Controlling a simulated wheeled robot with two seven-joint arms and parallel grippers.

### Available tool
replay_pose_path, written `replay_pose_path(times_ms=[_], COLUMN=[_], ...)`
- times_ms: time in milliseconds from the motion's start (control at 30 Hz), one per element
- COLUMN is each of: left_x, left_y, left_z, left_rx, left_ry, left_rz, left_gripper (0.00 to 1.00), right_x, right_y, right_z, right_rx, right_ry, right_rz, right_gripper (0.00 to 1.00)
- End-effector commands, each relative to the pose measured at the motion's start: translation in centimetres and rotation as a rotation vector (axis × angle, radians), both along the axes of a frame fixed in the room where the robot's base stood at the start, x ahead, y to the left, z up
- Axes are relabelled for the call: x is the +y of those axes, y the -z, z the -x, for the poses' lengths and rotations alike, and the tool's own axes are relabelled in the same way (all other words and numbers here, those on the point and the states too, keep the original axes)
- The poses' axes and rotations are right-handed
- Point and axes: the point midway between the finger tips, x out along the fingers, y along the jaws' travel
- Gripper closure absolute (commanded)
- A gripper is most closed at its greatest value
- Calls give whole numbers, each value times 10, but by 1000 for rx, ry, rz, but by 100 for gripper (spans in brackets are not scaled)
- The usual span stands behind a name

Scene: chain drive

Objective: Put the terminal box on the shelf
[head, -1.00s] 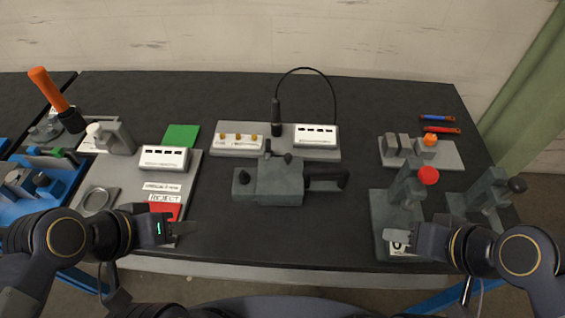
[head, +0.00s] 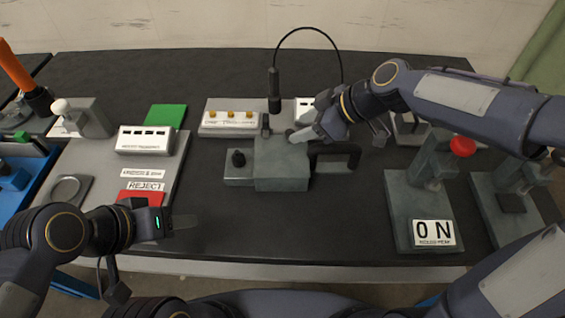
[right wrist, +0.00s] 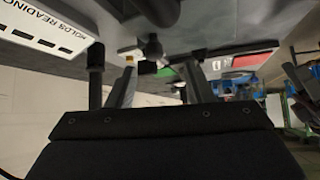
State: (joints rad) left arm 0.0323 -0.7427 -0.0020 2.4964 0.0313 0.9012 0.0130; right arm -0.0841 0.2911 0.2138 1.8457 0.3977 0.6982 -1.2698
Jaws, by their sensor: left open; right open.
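No part carries a readable terminal box label, and I cannot make out a shelf. A grey-green block (head: 281,170) with a black side handle (head: 338,158) and small knobs stands mid-table. My right gripper (head: 296,136) reaches in from the right over the block's back top edge; I cannot tell if it touches. In the right wrist view the two fingers (right wrist: 160,85) are spread, with a dark knob (right wrist: 151,46) beyond them and nothing clearly held. My left gripper (head: 170,222) is open and empty over the front left, near the red REJECT pad (head: 141,197).
Behind the block stands a grey plate with yellow-knobbed unit (head: 230,116), a black post (head: 274,92) with cable, and a white meter partly hidden by my arm. At right are a red-knobbed press (head: 427,190) and a second stand (head: 512,190). The front middle is clear.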

Motion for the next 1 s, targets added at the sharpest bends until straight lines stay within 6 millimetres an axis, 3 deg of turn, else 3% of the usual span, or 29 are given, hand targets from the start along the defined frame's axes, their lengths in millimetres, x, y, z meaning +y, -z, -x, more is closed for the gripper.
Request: replay_pose_path(times_ms=[400,700,1000], left_x=[0,0,0], left_y=[-11,-11,-11], left_z=[0,0,0], left_rx=[0,0,0], left_ry=[0,0,0], left_rz=[0,0,0], left_gripper=[50,50,50], right_x=[33,36,36], right_y=[39,43,43], right_z=[-18,-20,-20], right_rx=[4,2,2], right_ry=[0,4,4], right_rz=[2,1,2], right_gripper=[53,53,91])
